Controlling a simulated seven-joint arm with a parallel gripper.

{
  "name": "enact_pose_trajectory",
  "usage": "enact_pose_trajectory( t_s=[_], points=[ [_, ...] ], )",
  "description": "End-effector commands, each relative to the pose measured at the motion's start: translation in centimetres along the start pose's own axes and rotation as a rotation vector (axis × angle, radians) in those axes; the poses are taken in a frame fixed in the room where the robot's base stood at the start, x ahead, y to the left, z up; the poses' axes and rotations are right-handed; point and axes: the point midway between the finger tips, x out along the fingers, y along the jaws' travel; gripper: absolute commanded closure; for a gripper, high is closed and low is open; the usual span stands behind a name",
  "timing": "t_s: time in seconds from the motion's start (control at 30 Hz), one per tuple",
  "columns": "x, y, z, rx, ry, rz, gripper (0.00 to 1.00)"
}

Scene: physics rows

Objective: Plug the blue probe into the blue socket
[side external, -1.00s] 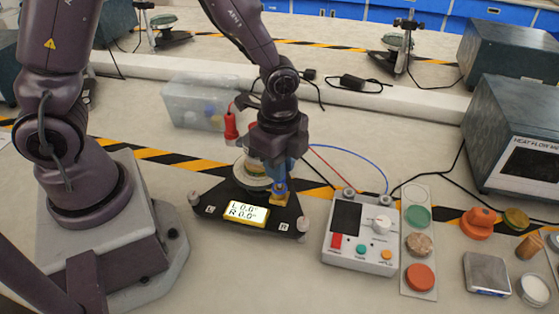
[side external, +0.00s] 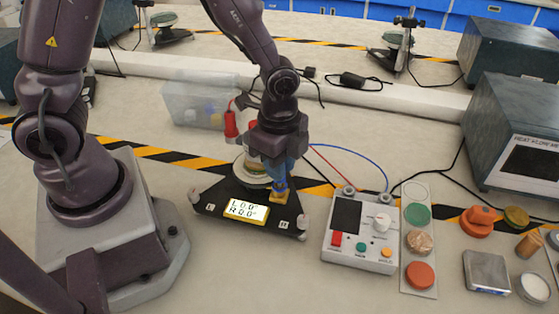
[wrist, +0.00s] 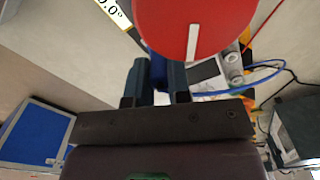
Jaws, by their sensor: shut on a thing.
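My gripper (side external: 281,160) points down over the right part of a black triangular stand and is shut on the blue probe (side external: 284,172). In the wrist view, a bit of the blue probe (wrist: 157,70) shows between the two fingers. The probe's lower end is at a brass-coloured block (side external: 281,188) on the stand. The blue socket is not clearly visible, and I cannot tell how deep the tip sits. The black stand (side external: 215,203) carries a lit display (side external: 246,211) reading L 0.0, R 0.0.
A red probe (side external: 231,124) is left of my gripper. A round stack (side external: 254,168) is behind the block. A control box (side external: 361,232), with red and blue cables behind, and a strip of discs (side external: 419,243) lie right. A clear bin (side external: 198,104) is behind.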

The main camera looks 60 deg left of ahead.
Motion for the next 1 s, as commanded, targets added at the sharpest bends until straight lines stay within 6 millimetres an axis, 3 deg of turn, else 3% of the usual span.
enact_pose_trajectory(
  t_s=[1.0],
  points=[
    [1.2,0.0,0.0,-0.001,0.000,0.000,1.00]
  ],
)
